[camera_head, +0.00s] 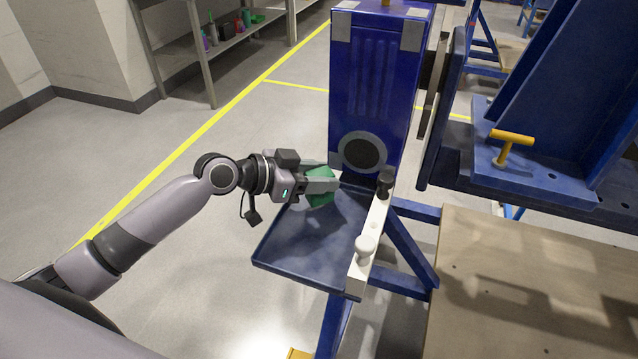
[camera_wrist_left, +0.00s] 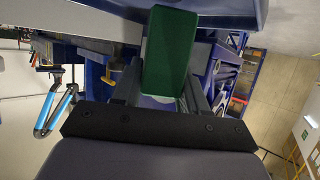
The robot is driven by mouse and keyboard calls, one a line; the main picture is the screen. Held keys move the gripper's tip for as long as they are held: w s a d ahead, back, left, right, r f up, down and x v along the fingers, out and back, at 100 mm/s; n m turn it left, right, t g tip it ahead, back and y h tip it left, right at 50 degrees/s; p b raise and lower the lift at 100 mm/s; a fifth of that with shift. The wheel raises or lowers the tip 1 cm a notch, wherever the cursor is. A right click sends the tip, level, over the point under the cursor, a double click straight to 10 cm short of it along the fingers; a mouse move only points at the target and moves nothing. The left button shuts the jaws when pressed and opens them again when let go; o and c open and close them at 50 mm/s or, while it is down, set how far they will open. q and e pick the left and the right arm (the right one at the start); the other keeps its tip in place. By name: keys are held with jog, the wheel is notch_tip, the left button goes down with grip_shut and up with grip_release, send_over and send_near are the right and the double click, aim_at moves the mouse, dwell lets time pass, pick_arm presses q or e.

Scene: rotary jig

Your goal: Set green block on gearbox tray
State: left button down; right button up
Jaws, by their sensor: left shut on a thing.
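A green block (camera_head: 319,187) is held between the fingers of my left gripper (camera_head: 322,184). In the left wrist view the green block (camera_wrist_left: 169,52) fills the space between the two dark fingers of the gripper (camera_wrist_left: 160,92). The gearbox tray (camera_head: 300,262) is a blue, shallow tray with a raised rim at the foot of the blue gearbox housing. The block is over the tray's back left part; I cannot tell whether it touches the tray. My right gripper is not in view.
The blue gearbox housing (camera_head: 372,90) with a dark round opening stands behind the tray. A white bar (camera_head: 368,245) with a white knob and a black knob runs along the tray's right side. A wooden table (camera_head: 530,290) is at the right. The tray's front is bare.

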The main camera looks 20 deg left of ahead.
pick_arm(q)
jog(key=shift+f, duration=0.95)
jog(key=shift+f, duration=0.15)
jog(key=c, duration=0.6)
grip_release()
